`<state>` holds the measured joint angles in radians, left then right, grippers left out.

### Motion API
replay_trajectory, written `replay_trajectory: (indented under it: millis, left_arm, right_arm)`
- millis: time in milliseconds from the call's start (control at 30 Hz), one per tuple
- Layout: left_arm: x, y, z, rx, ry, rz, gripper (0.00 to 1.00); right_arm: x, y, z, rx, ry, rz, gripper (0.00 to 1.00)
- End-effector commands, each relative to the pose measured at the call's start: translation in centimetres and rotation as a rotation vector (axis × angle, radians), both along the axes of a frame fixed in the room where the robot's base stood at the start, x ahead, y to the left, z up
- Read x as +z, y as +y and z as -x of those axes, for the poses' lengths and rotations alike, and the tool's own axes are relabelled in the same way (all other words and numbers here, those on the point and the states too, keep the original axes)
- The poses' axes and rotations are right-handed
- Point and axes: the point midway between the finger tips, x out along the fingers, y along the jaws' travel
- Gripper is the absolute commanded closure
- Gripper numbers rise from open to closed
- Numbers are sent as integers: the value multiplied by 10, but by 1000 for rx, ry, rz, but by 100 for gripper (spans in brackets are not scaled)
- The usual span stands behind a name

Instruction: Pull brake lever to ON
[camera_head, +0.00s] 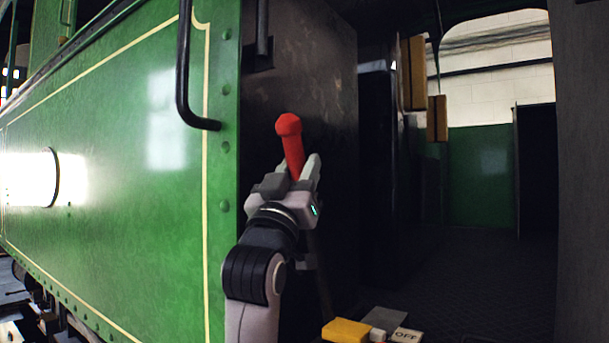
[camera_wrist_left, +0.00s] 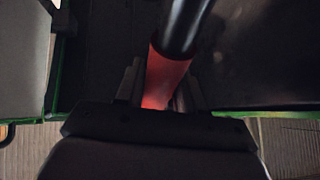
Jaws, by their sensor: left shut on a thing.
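The brake lever has a red handle (camera_head: 290,142) that stands up in front of the dark cab wall, its top leaning slightly left. My left gripper (camera_head: 298,172) is shut on the red handle, with a finger on each side of it below its knob. In the left wrist view the red handle (camera_wrist_left: 165,75) runs between the fingers, and a dark shaft (camera_wrist_left: 185,25) continues from it. A plate marked OFF (camera_head: 405,335) shows at the bottom, beside a yellow block (camera_head: 346,331) and a grey block (camera_head: 384,318). An ON mark does not show. My right gripper is not in view.
The green tram side panel (camera_head: 120,170) with a black handrail (camera_head: 184,75) stands close on the left. A dark cab wall (camera_head: 310,70) is right behind the handle. The cab floor (camera_head: 470,270) to the right looks clear, with a dark post (camera_head: 580,170) at the right edge.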

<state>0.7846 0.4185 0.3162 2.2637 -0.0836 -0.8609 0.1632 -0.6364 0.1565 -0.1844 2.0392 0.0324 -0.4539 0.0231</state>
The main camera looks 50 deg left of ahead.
Motion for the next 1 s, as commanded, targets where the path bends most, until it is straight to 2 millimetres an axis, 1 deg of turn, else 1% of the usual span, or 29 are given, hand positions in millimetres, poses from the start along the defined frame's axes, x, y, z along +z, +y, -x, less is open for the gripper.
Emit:
replay_trajectory:
  millis: [33,267,300,333,367,700,867,1000]
  left_arm:
    - [-4,-3,2,-4,1,-1,100]
    - [-7,-3,0,-6,6,2,100]
    - [-7,-3,0,-6,7,3,56]
    - [-7,-3,0,-6,7,3,46]
    - [-7,-3,0,-6,7,3,42]
    - [-7,-4,2,-5,4,1,42]
    - [-19,-11,13,-5,5,1,42]
    - [-33,-19,28,-4,5,1,42]
  right_arm:
    - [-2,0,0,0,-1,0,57]
    - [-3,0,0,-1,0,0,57]
    - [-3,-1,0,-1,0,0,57]
    - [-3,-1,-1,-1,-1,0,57]
    - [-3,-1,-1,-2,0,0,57]
    - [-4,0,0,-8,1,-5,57]
    - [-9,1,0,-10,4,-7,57]
    - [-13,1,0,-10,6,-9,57]
